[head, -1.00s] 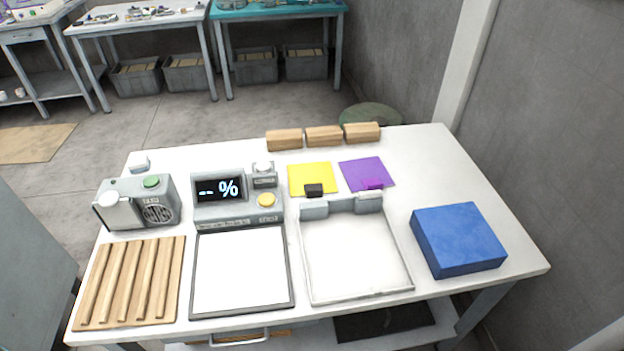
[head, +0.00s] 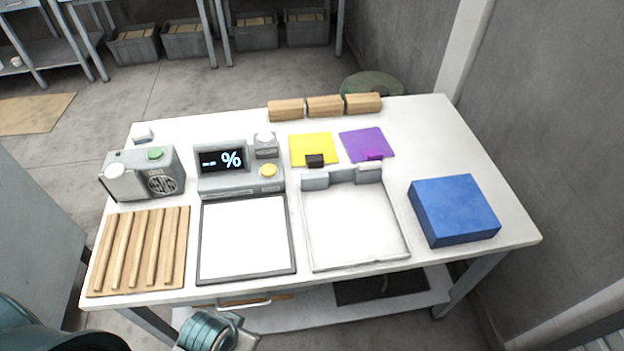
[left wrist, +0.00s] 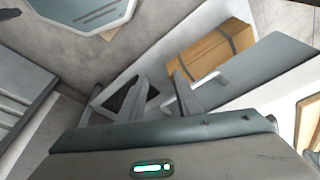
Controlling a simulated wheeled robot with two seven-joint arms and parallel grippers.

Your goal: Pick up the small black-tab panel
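The small black-tab panel (head: 313,146) is a yellow square lying flat near the back middle of the white table, with its black tab (head: 315,161) at the front edge. A purple panel (head: 366,143) with a magenta tab lies just to its right. My left arm shows at the bottom left of the head view, in front of the table and well away from the panels. In the left wrist view my left gripper (left wrist: 160,92) has its two fingers apart with nothing between them. My right gripper is not in view.
A shallow white tray (head: 308,268) with grey blocks at its back edge sits in front of the panels. A blue block (head: 453,209) is at right, wooden blocks (head: 325,106) behind. A display unit (head: 240,180), white pad (head: 247,235) and slatted rack (head: 138,250) fill the left.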

